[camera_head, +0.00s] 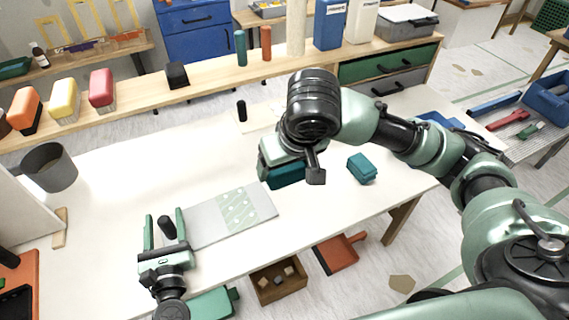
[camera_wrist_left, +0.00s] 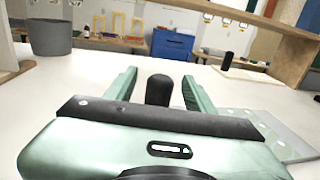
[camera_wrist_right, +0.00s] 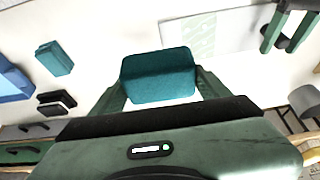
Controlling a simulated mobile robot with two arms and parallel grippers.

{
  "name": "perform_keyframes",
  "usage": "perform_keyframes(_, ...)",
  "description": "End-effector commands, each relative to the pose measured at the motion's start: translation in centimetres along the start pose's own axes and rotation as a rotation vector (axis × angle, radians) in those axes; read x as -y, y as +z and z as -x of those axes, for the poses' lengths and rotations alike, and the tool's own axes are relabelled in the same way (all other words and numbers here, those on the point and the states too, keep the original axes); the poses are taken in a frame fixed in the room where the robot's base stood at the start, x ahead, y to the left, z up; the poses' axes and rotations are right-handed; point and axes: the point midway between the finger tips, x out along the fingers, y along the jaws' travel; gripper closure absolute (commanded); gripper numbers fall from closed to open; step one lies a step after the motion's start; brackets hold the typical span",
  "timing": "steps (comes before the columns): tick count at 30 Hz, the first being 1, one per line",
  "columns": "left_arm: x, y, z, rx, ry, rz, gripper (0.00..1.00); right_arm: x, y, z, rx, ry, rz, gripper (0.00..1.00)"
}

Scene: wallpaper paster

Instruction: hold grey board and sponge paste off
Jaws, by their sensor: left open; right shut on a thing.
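The grey board (camera_head: 205,229) lies flat on the white table, with a pale green patterned patch of paste (camera_head: 238,211) on its right part. A black upright handle (camera_head: 167,228) stands at its left end. My left gripper (camera_head: 165,222) is open, its two fingers on either side of the handle; the left wrist view shows the handle (camera_wrist_left: 159,90) between them with gaps. My right gripper (camera_wrist_right: 160,90) is shut on a teal sponge (camera_wrist_right: 158,72), also partly visible in the head view (camera_head: 287,176), held right of and behind the board. The right wrist hides part of it.
A second teal block (camera_head: 362,168) lies on the table at the right. A grey bucket (camera_head: 50,168) stands at the left. A light board with a black handle (camera_head: 241,110) lies at the back. A shelf with brushes (camera_head: 102,90) borders the far edge.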

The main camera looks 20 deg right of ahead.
Motion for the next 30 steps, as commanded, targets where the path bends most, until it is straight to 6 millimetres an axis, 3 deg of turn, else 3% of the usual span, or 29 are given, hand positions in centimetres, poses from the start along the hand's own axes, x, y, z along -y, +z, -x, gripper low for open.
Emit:
perform_keyframes(9,0.1,0.0,-3.0,0.0,-0.001,0.001,0.46,0.0,-0.1,0.2,0.0,0.0,0.0,0.56)
perform_keyframes(20,0.0,0.0,-3.3,-0.001,-0.001,0.001,0.46,0.0,-0.1,0.2,0.0,0.0,0.0,0.56)
perform_keyframes(26,0.0,0.0,-3.3,-0.001,-0.001,0.0,0.99,0.0,-0.1,0.2,0.0,0.0,0.0,0.56)
perform_keyframes(30,0.0,0.0,-3.3,-0.001,-0.001,0.0,1.0,0.0,-0.1,0.2,0.0,0.0,0.0,0.56)
